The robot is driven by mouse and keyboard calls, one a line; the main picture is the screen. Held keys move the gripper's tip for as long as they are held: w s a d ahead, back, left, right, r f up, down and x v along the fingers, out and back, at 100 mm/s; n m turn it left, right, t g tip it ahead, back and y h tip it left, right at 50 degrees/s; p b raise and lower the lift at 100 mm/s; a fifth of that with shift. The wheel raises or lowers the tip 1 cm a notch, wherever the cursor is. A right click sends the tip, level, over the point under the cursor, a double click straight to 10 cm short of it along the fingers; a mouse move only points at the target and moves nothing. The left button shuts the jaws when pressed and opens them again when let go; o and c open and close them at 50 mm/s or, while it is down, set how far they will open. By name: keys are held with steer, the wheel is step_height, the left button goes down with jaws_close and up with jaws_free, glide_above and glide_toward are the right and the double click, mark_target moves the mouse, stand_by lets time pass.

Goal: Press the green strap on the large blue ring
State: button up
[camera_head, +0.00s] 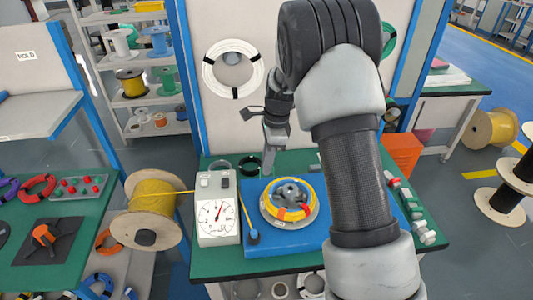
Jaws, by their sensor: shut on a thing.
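My gripper (268,160) points down over the back of the green workbench, above and beside a small black coil (250,166). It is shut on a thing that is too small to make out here. I cannot pick out a green strap. No large blue ring stands out on the workbench. A yellow and orange coil (290,213) lies around a grey hub on a blue base (278,243), in front of my gripper and apart from it. A blue coil (97,284) lies low at the left, under the side table. My arm hides the right part of the blue base.
A white dial gauge box (217,210) stands left of the blue base. A spool of yellow cable (150,208) sits left of the workbench. A white coil (232,68) hangs on the panel behind. Connectors (405,205) line the bench's right edge.

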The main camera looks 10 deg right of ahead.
steer(key=b, duration=0.6)
glide_above(265, 194)
steer(key=shift+d+f, duration=0.15)
steer(key=shift+f, duration=1.85)
steer(key=shift+d+f, duration=0.1)
steer(key=shift+f, duration=1.9)
steer(key=shift+f, duration=0.2)
steer(key=shift+f+b, duration=0.85)
steer(key=shift+f, duration=0.5)
steer(key=shift+s+f, duration=0.1)
steer(key=shift+f, duration=0.55)
steer(key=o, duration=0.9)
steer(key=shift+r, duration=0.1)
steer(key=shift+r+p, duration=2.75)
steer(key=shift+r, duration=1.25)
